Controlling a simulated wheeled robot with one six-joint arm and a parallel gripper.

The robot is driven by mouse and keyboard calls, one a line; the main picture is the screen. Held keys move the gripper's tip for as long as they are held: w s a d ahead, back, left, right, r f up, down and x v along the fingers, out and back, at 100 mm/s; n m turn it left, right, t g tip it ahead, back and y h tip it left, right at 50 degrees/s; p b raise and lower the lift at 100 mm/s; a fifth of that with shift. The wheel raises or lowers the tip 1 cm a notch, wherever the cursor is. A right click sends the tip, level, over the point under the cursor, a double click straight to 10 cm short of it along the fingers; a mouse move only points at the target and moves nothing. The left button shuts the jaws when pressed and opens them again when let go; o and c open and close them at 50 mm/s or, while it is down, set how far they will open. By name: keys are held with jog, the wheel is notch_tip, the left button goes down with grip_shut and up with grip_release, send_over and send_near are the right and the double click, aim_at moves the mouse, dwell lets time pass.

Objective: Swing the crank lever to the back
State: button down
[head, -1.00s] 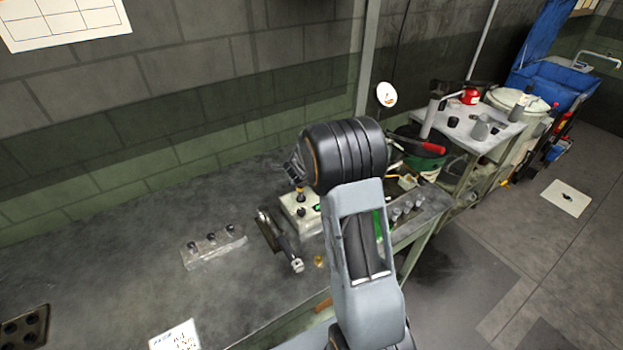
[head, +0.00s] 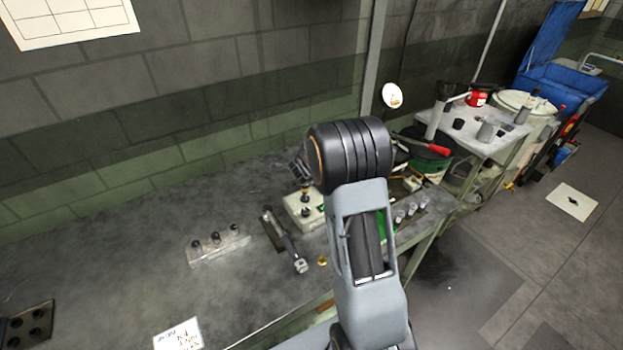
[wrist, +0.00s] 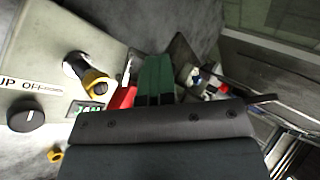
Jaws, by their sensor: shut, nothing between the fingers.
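In the head view, a dark bar with a pale metal end (head: 300,265) lies over a dark plate on the bench; this looks like the crank lever, but I cannot be sure. In the wrist view my gripper (wrist: 157,62) shows green fingers closed together and empty. A pale control box (wrist: 42,62) is left of it, with a black knob, a yellow-collared stick (wrist: 92,80) and a green label. A red piece (wrist: 125,96) shows beside the fingers; I see no clear contact.
A clear block with several dark-topped pegs (head: 218,248) stands on the bench left of the plate. Several small grey cylinders (head: 411,210) stand right of my arm. A cart (head: 485,142) and a blue bin (head: 560,88) are farther right. The bench's left part is mostly clear.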

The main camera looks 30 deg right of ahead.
jog(key=s+a+r+p, duration=0.4)
jog(key=s+a+r, duration=0.1)
jog(key=a+r, duration=0.3)
jog(key=shift+s+a+p, duration=0.15)
jog(key=shift+a+p, duration=0.25)
jog(key=shift+a, duration=0.5)
